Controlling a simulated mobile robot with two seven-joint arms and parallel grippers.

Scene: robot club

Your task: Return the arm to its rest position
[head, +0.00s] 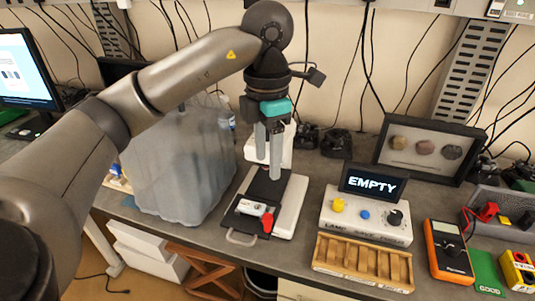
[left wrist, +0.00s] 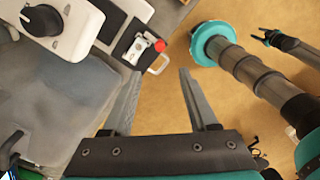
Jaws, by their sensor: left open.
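My left arm reaches in from the left in the head view and bends down at the wrist. My left gripper (head: 269,165) points down, with its two grey fingers apart and nothing between them. It hangs above a black tray (head: 243,223) with a handle, which holds a small white part and a red knob (head: 267,222). In the left wrist view my left gripper (left wrist: 159,75) shows both fingers spread and empty. The tray's handle (left wrist: 158,66) lies beyond the fingertips there.
A grey translucent covered bulk (head: 180,165) stands left of the gripper. A white console (head: 366,217) with a screen reading EMPTY, a wooden slotted rack (head: 362,262) and an orange meter (head: 448,250) are to the right. A framed display (head: 425,148) stands behind. Cables hang along the wall.

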